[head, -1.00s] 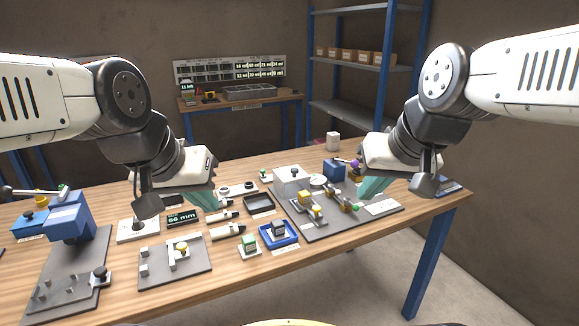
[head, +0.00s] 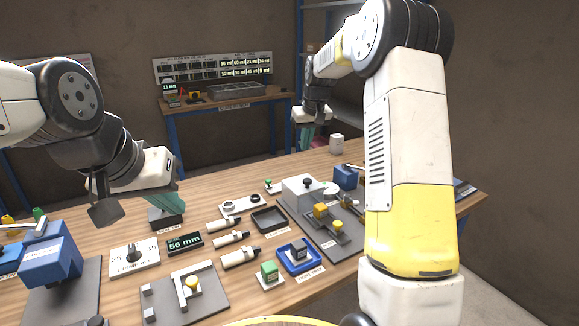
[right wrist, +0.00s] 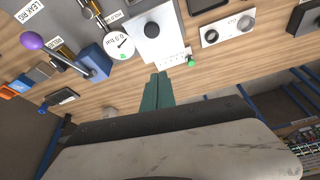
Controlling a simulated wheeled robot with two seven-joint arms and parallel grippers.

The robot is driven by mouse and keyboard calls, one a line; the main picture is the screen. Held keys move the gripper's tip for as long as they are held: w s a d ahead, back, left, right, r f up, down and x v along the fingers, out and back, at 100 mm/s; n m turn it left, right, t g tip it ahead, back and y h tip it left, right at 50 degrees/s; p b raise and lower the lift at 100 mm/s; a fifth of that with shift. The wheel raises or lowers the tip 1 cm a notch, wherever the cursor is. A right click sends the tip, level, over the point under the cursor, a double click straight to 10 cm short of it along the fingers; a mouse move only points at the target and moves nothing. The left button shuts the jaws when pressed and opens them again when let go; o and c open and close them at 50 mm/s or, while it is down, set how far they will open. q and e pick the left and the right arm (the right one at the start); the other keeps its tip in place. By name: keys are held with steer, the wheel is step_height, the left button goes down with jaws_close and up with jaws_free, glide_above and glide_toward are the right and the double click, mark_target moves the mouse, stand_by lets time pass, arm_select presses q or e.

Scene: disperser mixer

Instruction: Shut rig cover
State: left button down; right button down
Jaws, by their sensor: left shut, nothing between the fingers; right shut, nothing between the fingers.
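The leak rig stands on a grey plate (head: 338,247) at the right of the wooden table. A pale grey box-shaped cover (head: 300,190) with a black knob on top sits at the plate's back left; it also shows in the right wrist view (right wrist: 154,22). Brass fittings (head: 322,212) stand uncovered in front of it. My right gripper (head: 306,138) is shut and empty beyond the table's back part; its teal fingers (right wrist: 157,90) point toward the cover, apart from it. My left gripper (head: 179,203) is shut and empty over the table's left part, near a dark block.
A dial gauge (right wrist: 120,45), a blue block (right wrist: 94,62) and a purple-knobbed lever (right wrist: 32,41) are beside the cover. A black tray (head: 269,220) and blue tray (head: 299,256) lie to its left and front. My right arm hides the table's right part.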

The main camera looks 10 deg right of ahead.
steer(key=f, duration=0.1)
glide_above(301, 179)
step_height(301, 179, down, 8)
steer(key=shift+a+f, duration=0.1)
steer(key=shift+a, duration=0.05)
steer(key=shift+f, duration=0.35)
steer(key=shift+s+d+f, duration=0.15)
steer(key=shift+s+d, duration=0.1)
steer(key=shift+s, duration=0.65)
steer(key=shift+s+d+f, duration=0.1)
steer(key=shift+s+d, duration=0.1)
steer(key=shift+s, duration=0.7)
